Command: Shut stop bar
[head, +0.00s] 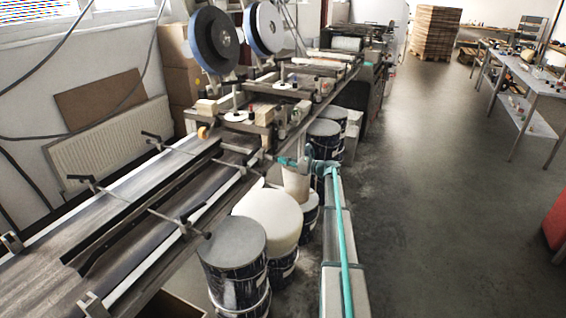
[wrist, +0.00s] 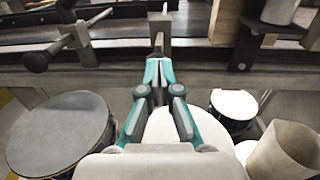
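The conveyor (head: 150,208) runs along the left in the head view. Two thin rods with dark knobbed ends cross it, a nearer rod (head: 150,210) and a farther rod (head: 185,148); I cannot tell which is the stop bar. My teal gripper (wrist: 160,64) is in the middle of the wrist view, its fingertips drawn together just below a grey upright bracket (wrist: 160,28) at the conveyor edge. I see nothing clearly held between the fingertips, and cannot tell whether they touch the bracket. In the head view my gripper (head: 288,161) is beside the conveyor's right edge.
A grey-lidded drum (head: 234,243) and a white-topped drum (head: 268,217) stand under the conveyor edge. A dark knobbed clamp (wrist: 60,45) is left of my gripper in the wrist view. The floor (head: 440,200) right of my arm is clear. A workbench (head: 530,75) stands far right.

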